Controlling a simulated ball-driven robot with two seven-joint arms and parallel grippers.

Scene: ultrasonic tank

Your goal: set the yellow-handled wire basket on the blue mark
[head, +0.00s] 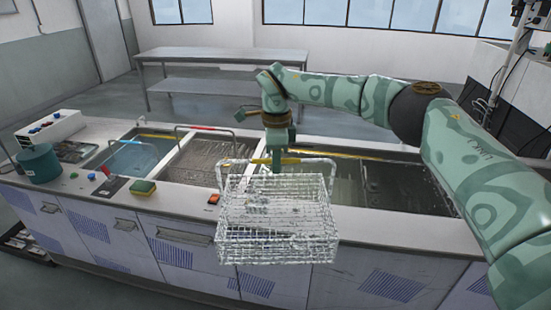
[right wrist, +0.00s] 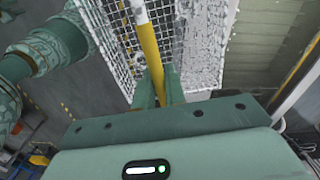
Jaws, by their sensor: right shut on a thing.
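The yellow-handled wire basket (head: 277,220) hangs in the air at the front of the counter, over its front edge in the head view. My right gripper (head: 276,160) is shut on the basket's yellow handle, above the basket. In the right wrist view the yellow handle (right wrist: 150,55) runs between the fingers (right wrist: 159,92), with white wire mesh (right wrist: 115,40) on both sides. I cannot make out a blue mark; the basket and arm cover part of the counter and tanks. My left gripper is not in the head view.
The counter (head: 175,195) has several sunken tanks. A red-handled basket (head: 205,150) sits in one; another handle spans the left tank (head: 130,155). A teal pot (head: 38,165), white control box (head: 50,129) and sponge (head: 143,188) stand left. A metal table (head: 220,54) is behind.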

